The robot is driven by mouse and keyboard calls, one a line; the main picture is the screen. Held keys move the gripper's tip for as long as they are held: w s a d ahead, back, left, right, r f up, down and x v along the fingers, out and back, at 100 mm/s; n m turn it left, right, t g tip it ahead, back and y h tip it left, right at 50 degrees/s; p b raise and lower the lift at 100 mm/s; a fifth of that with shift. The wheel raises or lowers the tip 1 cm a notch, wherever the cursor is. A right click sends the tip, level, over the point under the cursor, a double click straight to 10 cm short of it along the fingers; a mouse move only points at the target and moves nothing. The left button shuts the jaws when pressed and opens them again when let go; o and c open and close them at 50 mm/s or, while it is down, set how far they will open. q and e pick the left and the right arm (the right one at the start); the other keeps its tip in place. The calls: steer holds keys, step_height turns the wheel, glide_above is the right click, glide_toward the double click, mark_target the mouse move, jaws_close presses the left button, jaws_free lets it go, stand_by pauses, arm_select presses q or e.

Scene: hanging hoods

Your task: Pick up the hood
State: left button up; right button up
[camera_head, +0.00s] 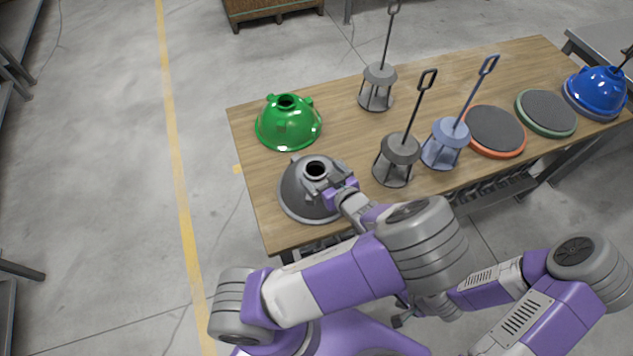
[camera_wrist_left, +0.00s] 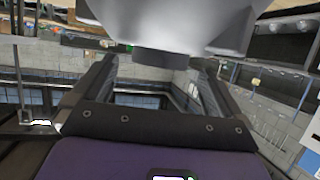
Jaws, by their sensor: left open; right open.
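A grey hood (camera_head: 296,192) sits dome-up on the near left corner of the wooden table, with a dark round opening on top. My left gripper (camera_head: 325,179) is at this hood's top, on its right side, and covers part of it. In the left wrist view the hood (camera_wrist_left: 175,22) fills the top middle. Its neck shows between the tips of my open left gripper (camera_wrist_left: 154,66), with gaps to both fingers; contact cannot be made out. A green hood (camera_head: 288,124) sits behind the grey one. My right gripper (camera_head: 401,316) is low before the table, partly hidden by my left arm.
Three stands with upright hooked rods (camera_head: 380,85) (camera_head: 398,158) (camera_head: 446,141) occupy the table's middle. Orange-rimmed (camera_head: 494,130) and green-rimmed (camera_head: 546,112) discs and a blue hood (camera_head: 598,92) are to the right. Bare wood (camera_head: 345,130) lies between the green hood and the stands.

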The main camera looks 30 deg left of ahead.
arm_select(q)
steer(key=shift+x, duration=0.9)
steer(key=shift+c, duration=0.3)
steer(key=c, duration=1.7)
steer(key=shift+r, duration=0.1)
steer(key=shift+c, duration=0.2)
